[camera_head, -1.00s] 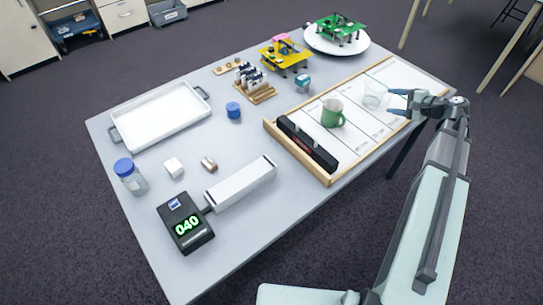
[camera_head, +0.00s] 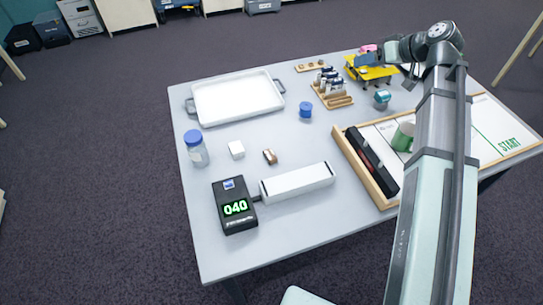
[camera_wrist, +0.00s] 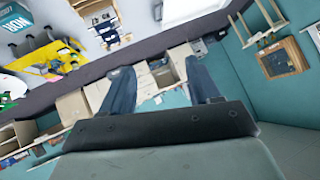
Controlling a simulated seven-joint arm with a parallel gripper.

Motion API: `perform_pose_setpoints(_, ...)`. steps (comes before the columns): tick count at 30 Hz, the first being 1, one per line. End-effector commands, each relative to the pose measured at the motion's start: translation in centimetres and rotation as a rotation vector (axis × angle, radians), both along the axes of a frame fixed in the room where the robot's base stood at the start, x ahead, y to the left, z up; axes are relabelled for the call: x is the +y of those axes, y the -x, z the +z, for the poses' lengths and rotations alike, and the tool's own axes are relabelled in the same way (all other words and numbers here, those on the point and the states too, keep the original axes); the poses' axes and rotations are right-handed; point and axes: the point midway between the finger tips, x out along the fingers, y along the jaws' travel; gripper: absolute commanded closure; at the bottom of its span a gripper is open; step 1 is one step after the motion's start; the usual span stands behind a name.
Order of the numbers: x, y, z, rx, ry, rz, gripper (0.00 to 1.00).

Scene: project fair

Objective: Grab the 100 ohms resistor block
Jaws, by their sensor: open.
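No label reading 100 ohms can be made out, so I cannot tell which thing is the resistor block. A small brown and pale block (camera_head: 270,156) lies on the table, right of a white cube (camera_head: 236,149). A wooden rack (camera_head: 340,101) with several dark-and-white pieces stands towards the back; it also shows at the top of the wrist view (camera_wrist: 98,12). My gripper (camera_wrist: 160,88) is open and empty, with its fingers wide apart. In the head view it is at the back right near the yellow stand (camera_head: 376,75), its fingertips unclear there.
A wood-edged board (camera_head: 485,135) holds a green mug (camera_head: 403,137). My arm hides part of the board.

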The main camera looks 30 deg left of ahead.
Motion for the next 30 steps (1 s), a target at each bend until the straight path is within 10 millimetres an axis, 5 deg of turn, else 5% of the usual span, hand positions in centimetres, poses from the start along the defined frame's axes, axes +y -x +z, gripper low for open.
perform_pose_setpoints(6, 6.7, 4.0, -2.9, 0.052, 0.15, 0.108, 0.38)
perform_pose_setpoints(15, 13.4, 10.2, -8.4, 0.18, 0.393, 0.158, 0.38)
perform_pose_setpoints(30, 19.9, 19.9, -14.3, 0.253, 0.777, 0.14, 0.38)
